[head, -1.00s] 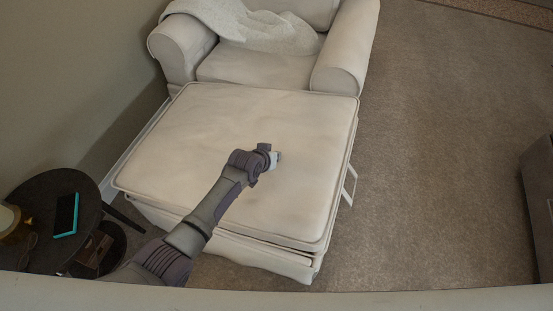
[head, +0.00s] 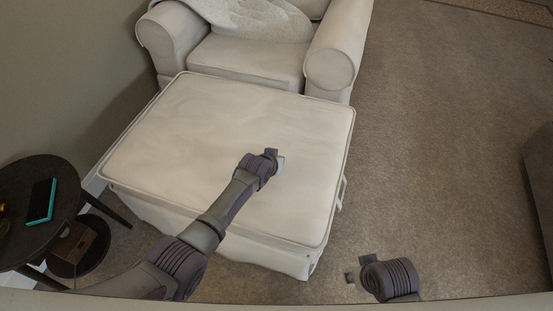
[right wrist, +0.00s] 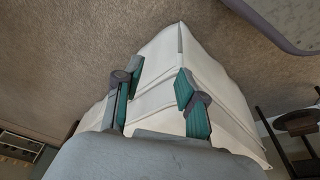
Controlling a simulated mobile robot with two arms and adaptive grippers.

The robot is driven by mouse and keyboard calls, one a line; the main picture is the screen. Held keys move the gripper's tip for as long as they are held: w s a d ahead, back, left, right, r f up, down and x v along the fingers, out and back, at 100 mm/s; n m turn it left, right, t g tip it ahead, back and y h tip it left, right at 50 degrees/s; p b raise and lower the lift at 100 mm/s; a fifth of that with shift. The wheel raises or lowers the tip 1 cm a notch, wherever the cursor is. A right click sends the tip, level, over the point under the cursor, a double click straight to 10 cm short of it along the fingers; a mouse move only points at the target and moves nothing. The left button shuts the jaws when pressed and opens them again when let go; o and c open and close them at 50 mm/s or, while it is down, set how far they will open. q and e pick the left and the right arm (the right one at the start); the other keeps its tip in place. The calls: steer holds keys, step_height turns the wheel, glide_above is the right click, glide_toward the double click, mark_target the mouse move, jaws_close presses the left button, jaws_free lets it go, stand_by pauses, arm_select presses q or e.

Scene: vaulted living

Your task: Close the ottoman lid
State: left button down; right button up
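The cream ottoman (head: 195,222) stands in front of the armchair. Its padded lid (head: 215,115) lies flat over the base, with little or no gap along the front edge. A bit of a light metal bracket (head: 342,192) shows at its right side. My left gripper (head: 278,164) is over the middle right of the lid top, apparently against it; its fingers are too small to read. My right gripper (head: 352,276) is low, right of the ottoman's front corner. In the right wrist view, its teal fingers (right wrist: 158,92) are apart and empty, with the white ottoman (right wrist: 160,65) beyond.
The armchair (head: 245,58) with a pale throw (head: 250,17) stands close behind the ottoman. A dark round side table (head: 28,180) with a teal-edged device (head: 41,200) is at the left. Carpet (head: 430,150) is free to the right.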

arm_select(q)
steer(key=shift+s+d+f+b, duration=0.1)
steer(key=shift+s+f+b, duration=0.3)
steer(key=shift+f, duration=0.3)
steer(key=shift+s+f, duration=0.15)
steer(key=shift+f, duration=0.05)
steer(key=shift+d, duration=0.1)
arm_select(e)
steer(key=v, duration=0.5)
steer(key=shift+w+a+r, duration=0.1)
steer(key=shift+r, duration=0.1)
arm_select(q)
steer(key=shift+s+d, duration=0.1)
steer(key=shift+s, duration=0.1)
arm_select(e)
steer(key=shift+w+f, duration=0.1)
arm_select(q)
steer(key=shift+r, duration=0.1)
steer(key=shift+s+r, duration=0.3)
steer(key=w+r+v, duration=0.1)
steer(key=v, duration=1)
steer(key=shift+a, duration=0.4)
arm_select(e)
steer(key=shift+w, duration=0.15)
